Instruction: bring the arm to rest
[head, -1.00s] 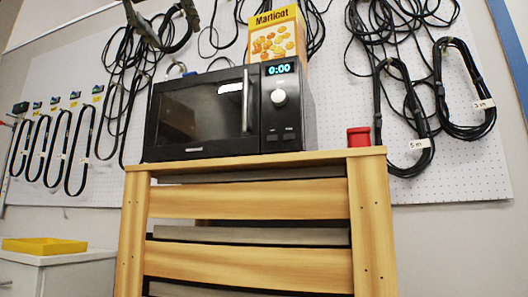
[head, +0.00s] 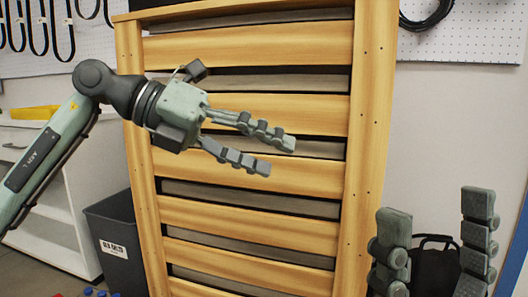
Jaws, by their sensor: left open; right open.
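My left arm comes in from the left, grey-green with a dark wrist. My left gripper (head: 280,156) is open and empty, its two fingers pointing right and slightly down in front of the wooden slatted rack. My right gripper (head: 437,205) shows only as two upright fingers at the lower right, spread wide apart with nothing held between them. The rest of the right arm is out of the picture.
The tall wooden rack (head: 372,130) fills the middle. A dark bin (head: 112,235) stands at its left, beside a white cabinet (head: 70,200) with a yellow tray (head: 35,112). A black bag (head: 428,262) sits behind my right fingers. Cables hang on the pegboard (head: 470,35).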

